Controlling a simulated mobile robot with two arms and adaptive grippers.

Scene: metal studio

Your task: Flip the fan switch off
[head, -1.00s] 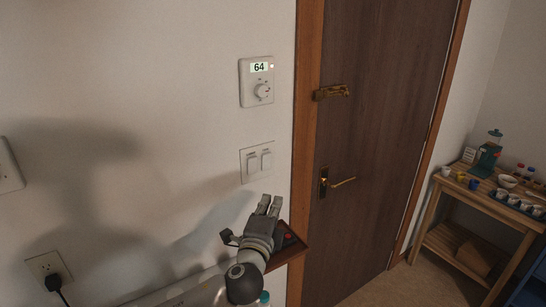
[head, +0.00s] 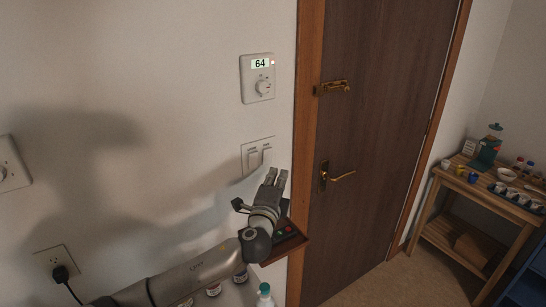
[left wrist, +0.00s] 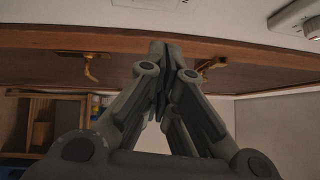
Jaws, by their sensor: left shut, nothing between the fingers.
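A white double switch plate (head: 258,155) is on the wall left of the door frame, with two rockers under small labels too small to read surely. The right rocker (head: 267,157) is the one nearer the door; I cannot tell how either rocker is set. My left gripper (head: 275,177) is shut and empty, just below the plate, its fingers pointing up. The fingertips look apart from the rockers. In the left wrist view the shut fingers (left wrist: 160,55) show in the middle; I cannot make out the rockers there. My right gripper is not in view.
A thermostat (head: 258,78) reading 64 is above the plate. The brown door (head: 375,140) has a brass handle (head: 338,177). A small wooden shelf (head: 290,240) and several bottles are below my gripper. A wooden table (head: 480,195) with cups stands at the right.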

